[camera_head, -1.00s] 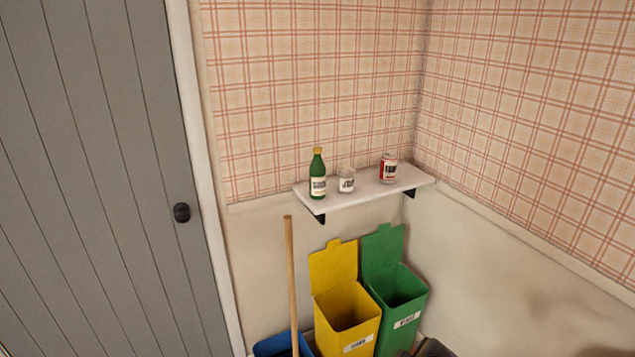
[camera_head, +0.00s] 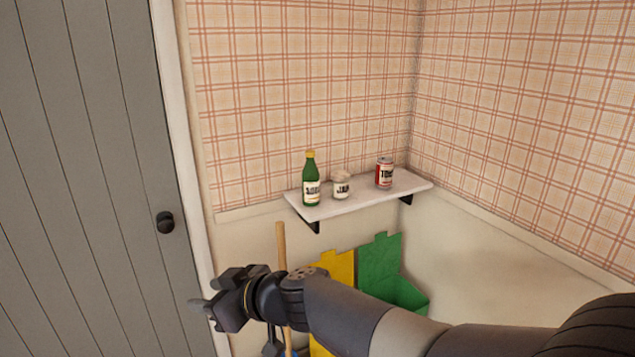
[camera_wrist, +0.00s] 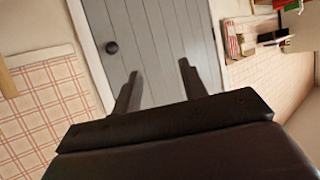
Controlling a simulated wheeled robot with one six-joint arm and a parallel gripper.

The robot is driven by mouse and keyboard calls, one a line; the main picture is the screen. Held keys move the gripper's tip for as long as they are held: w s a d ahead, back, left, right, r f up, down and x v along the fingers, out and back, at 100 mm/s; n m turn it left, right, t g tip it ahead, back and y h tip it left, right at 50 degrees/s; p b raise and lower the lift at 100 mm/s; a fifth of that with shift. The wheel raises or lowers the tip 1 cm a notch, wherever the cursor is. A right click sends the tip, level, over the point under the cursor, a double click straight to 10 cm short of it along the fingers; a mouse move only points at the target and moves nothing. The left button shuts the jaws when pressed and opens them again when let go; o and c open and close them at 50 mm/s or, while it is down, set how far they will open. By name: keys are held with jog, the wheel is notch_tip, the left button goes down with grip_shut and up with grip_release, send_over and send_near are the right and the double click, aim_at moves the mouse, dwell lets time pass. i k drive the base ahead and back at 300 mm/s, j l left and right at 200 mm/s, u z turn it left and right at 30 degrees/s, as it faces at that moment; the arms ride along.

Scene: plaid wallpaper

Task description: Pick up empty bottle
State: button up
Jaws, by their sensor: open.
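A green bottle (camera_head: 310,180) with a yellow cap and a white label stands upright at the left end of a white wall shelf (camera_head: 362,200). I cannot tell from the picture whether it is empty. My gripper (camera_head: 205,302) is below and to the left of the bottle, in front of the grey door, apart from the shelf. In the wrist view my gripper (camera_wrist: 158,88) has its two fingers spread with nothing between them, facing the grey door. The bottle is not clearly visible in the wrist view.
A white jar (camera_head: 341,187) stands just right of the bottle, and a red can (camera_head: 384,173) farther right. Below are a yellow bin (camera_head: 334,268) and a green bin (camera_head: 380,265), partly hidden by my arm. A wooden pole (camera_head: 281,245) rises beside them. A grey door (camera_head: 80,180) is at left.

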aim_at(311, 175)
jog(key=i+j+z, duration=0.25)
jog(key=i, duration=0.15)
jog(key=i+j+z, duration=0.2)
jog(key=i+z, duration=0.35)
jog(key=i, duration=0.4)
